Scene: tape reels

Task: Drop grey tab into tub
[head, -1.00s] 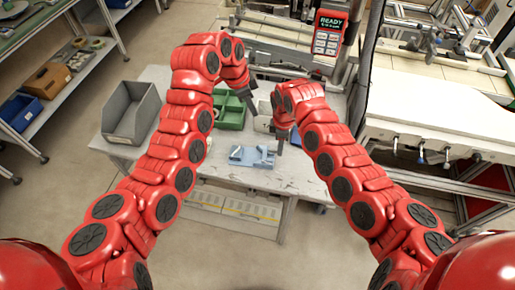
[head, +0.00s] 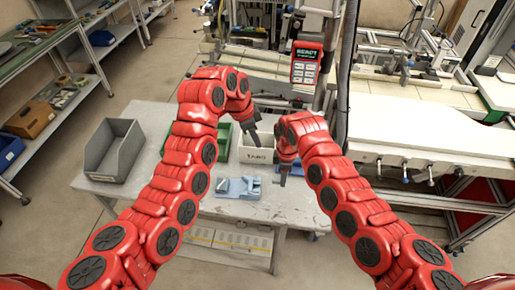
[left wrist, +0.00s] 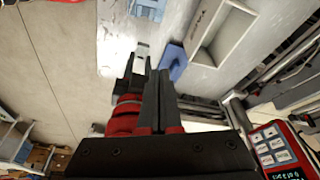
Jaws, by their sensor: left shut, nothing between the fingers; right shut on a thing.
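The white tub (head: 257,156) with dark lettering stands on the table in the head view; it also shows in the left wrist view (left wrist: 224,32). My left gripper (head: 256,142) is shut and empty, at the tub's far left side. In the left wrist view its dark fingers (left wrist: 160,85) are together. My right gripper (head: 283,179) is right of the tub and nearer to me, fingers pointing down. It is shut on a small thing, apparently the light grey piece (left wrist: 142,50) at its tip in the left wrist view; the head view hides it.
A blue fixture (head: 238,188) lies in front of the tub. A green bin (head: 222,140) is partly behind my left arm. An empty grey bin (head: 126,152) stands at the table's left. A red device reading READY (head: 306,64) stands behind. The table's front is bare.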

